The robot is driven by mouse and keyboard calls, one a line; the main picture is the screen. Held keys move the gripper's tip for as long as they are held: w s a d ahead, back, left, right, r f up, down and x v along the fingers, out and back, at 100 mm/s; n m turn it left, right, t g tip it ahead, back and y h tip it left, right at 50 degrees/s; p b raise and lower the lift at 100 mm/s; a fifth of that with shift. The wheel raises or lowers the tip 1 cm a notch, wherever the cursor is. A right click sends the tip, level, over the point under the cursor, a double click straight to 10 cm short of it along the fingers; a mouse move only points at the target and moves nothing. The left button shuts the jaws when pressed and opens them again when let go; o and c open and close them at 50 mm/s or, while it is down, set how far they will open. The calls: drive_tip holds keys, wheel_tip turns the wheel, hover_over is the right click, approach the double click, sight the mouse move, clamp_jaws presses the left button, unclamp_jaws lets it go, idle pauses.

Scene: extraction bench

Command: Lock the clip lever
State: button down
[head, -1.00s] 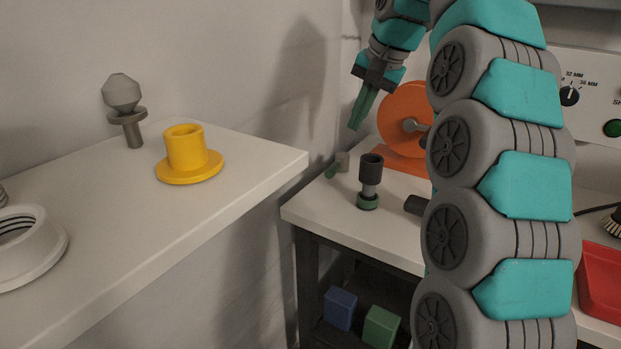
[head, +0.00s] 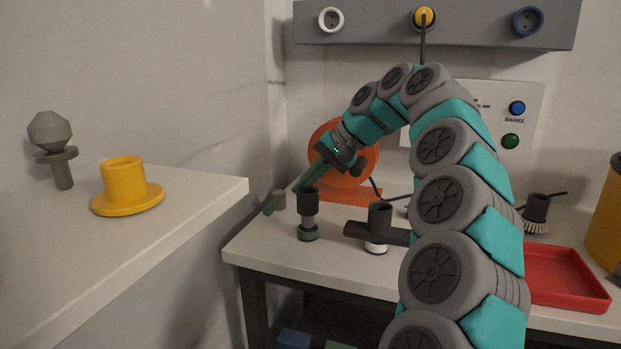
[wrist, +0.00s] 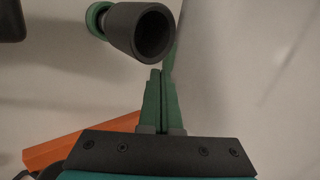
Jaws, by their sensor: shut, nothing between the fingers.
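My gripper (head: 302,185) is shut, its green fingers pointing down and left over the bench. Its shut fingertips also show in the wrist view (wrist: 156,78). A small grey stub with a green piece (head: 270,207) is at the bench's back left, just left of the fingertips; it may be the clip lever, but I cannot tell whether it is locked. A green strip (wrist: 169,60) shows just beyond the fingertips in the wrist view. A dark tube on a green base (head: 307,204) stands upright beside the fingertips; its open mouth (wrist: 154,35) is close to them. Contact is unclear.
An orange round stand (head: 364,168) is behind my gripper. A red tray (head: 565,279) is at the right. A shelf at left holds a yellow flanged cup (head: 126,183) and a grey knobbed piece (head: 50,133).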

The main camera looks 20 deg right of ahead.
sight(275, 206)
drive_tip(key=shift+x, duration=2.75)
